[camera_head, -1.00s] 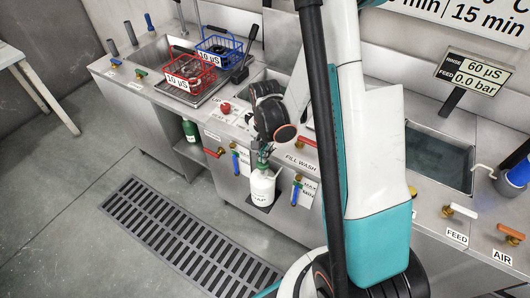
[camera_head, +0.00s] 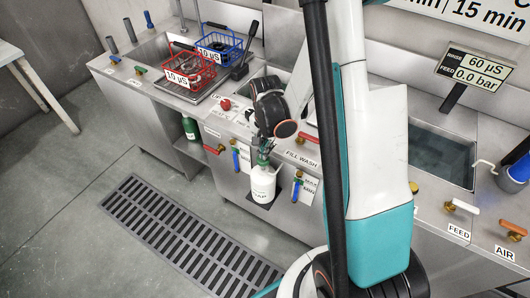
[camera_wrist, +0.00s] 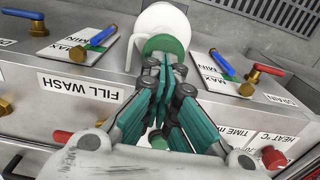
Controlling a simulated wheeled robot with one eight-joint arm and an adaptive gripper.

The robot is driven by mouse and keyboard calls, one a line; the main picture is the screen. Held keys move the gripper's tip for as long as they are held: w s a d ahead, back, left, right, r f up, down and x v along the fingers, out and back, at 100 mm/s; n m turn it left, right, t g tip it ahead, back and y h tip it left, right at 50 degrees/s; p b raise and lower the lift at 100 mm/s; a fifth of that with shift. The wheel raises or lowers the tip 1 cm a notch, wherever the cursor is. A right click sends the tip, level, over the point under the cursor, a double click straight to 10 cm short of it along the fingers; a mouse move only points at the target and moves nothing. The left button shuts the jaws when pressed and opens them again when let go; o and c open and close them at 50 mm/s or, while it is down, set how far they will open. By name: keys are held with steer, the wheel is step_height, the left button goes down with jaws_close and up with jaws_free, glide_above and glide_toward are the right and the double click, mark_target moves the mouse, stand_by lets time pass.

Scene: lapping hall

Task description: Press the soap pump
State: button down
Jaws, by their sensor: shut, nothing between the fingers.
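The soap pump is a white bottle (camera_head: 263,184) with a green top, standing on a small dark shelf at the front of the steel bench. In the wrist view, the white bottle (camera_wrist: 164,18) lies beyond my fingertips, with its green top (camera_wrist: 165,44) facing me and a white curved spout at its left. My gripper (camera_head: 264,152) points down at the top from above. In the wrist view, my gripper (camera_wrist: 163,62) has its teal fingers together and empty, the tips overlapping the green top. I cannot tell whether they touch it.
The bench front carries a FILL WASH label (camera_wrist: 80,86) and red knobs. A red basket (camera_head: 190,72) and a blue basket (camera_head: 219,46) stand at the back left. A floor grate (camera_head: 187,237) lies in front.

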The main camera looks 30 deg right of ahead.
step_height(320, 180, up, 12)
steer(key=p, duration=0.3)
steer(key=shift+f+p, duration=0.15)
steer(key=shift+p, duration=0.15)
stand_by(0.5)
steer(key=s+a+r+n+t+b, duration=0.1)
steer(key=s+a+r+n+t, duration=0.2)
steer(key=s+a+r+n, duration=0.2)
steer(key=s+a+r+n+t+b, duration=0.1)
steer(key=s+a+r+n+t, duration=0.3)
steer(key=s+r+n, duration=0.3)
step_height(320, 180, up, 4)
steer(key=shift+s+a+r, duration=0.2)
steer(key=shift+s+a, duration=0.5)
steer(key=shift+a, duration=0.05)
steer(key=shift+w, duration=0.1)
stand_by(0.8)
